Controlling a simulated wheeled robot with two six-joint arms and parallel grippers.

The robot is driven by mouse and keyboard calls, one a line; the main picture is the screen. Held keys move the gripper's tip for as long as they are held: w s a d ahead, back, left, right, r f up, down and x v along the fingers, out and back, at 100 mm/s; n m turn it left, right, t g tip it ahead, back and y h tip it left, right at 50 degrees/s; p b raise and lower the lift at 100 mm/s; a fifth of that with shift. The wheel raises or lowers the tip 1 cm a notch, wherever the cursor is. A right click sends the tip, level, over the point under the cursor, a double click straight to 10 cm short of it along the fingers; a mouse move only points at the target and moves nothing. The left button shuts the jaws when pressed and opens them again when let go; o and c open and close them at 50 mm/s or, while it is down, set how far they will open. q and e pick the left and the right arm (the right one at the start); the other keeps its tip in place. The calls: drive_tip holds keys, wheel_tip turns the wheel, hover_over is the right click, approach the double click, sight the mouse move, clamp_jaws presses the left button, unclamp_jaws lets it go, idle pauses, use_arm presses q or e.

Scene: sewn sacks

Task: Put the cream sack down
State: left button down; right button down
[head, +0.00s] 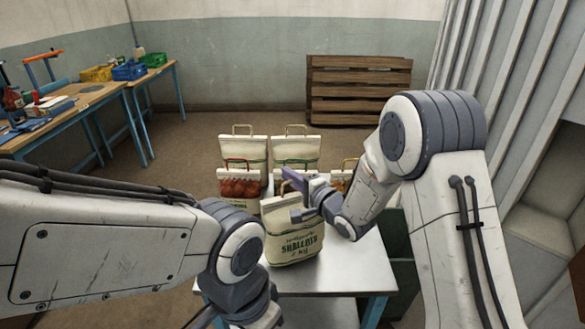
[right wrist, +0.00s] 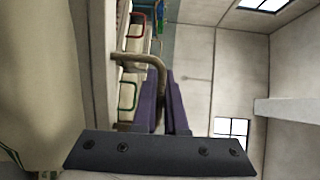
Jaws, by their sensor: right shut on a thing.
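A cream sack (head: 293,243) with dark green "SHALLOTS" lettering is upright at the front of the group over the metal table (head: 345,262). My right gripper (head: 293,198) reaches in from the right at its top, with purple fingers shut on the sack. In the right wrist view a tan loop handle (right wrist: 152,64) runs in between the fingers (right wrist: 163,102), and the sack's pale side (right wrist: 40,75) fills the left. I cannot tell whether its base touches the table. My left arm crosses the lower left of the head view; its gripper is out of sight.
The table is bare at the front right.

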drive_tip(key=shift+w+f, duration=0.1)
drive_tip(key=shift+f, duration=0.65)
drive_tip(key=c, duration=1.3)
unclamp_jaws()
drive_tip(key=shift+f, duration=0.35)
drive_tip(key=o, duration=0.3)
drive_tip(key=shift+o, duration=0.2)
